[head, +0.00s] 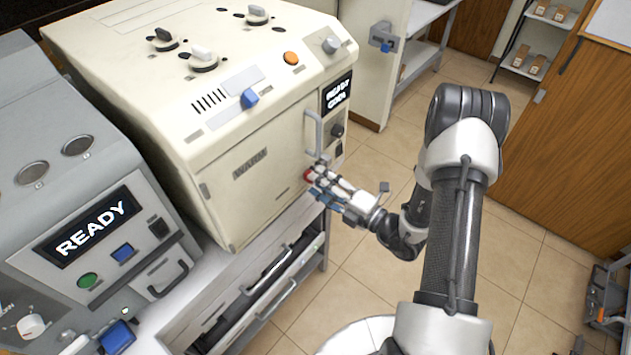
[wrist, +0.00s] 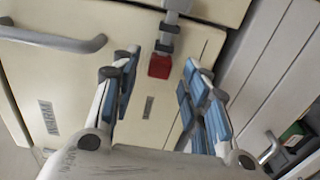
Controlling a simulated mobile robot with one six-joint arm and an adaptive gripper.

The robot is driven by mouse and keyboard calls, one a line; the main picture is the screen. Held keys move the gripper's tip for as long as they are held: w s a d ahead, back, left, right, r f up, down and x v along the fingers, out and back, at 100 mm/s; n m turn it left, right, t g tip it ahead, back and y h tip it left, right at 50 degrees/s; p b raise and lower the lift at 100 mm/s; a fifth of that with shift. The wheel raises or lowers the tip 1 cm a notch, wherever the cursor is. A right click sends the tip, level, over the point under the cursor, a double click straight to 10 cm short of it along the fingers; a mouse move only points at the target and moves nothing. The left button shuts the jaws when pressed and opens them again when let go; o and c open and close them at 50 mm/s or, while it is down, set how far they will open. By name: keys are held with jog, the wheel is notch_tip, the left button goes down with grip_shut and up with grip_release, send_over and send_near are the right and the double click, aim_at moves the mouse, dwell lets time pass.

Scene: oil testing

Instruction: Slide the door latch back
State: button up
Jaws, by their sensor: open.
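The cream oven (head: 150,110) labelled "WARM" has a closed front door (head: 255,165) with a grey bar handle (head: 313,132). A door latch with a red tab (head: 309,175) sits at the door's right edge, below the handle. In the wrist view its grey slide and red tab (wrist: 159,66) show at upper middle. My gripper (head: 320,183) is open at the latch. In the wrist view the red tab lies between the blue-padded fingers (wrist: 160,80), with gaps visible on both sides. I cannot tell how far the fingertips are from the door. The handle (wrist: 55,38) is at upper left there.
Below the oven is a bench with drawers and long bar handles (head: 268,270). A grey machine (head: 85,225) showing "READY" stands at left. Another cream cabinet with a blue-ended latch (head: 384,42) stands behind. Tiled floor (head: 370,290) is open to the right.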

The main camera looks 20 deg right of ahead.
jog(key=shift+x, duration=1.15)
jog(key=shift+c, duration=0.4)
grip_shut()
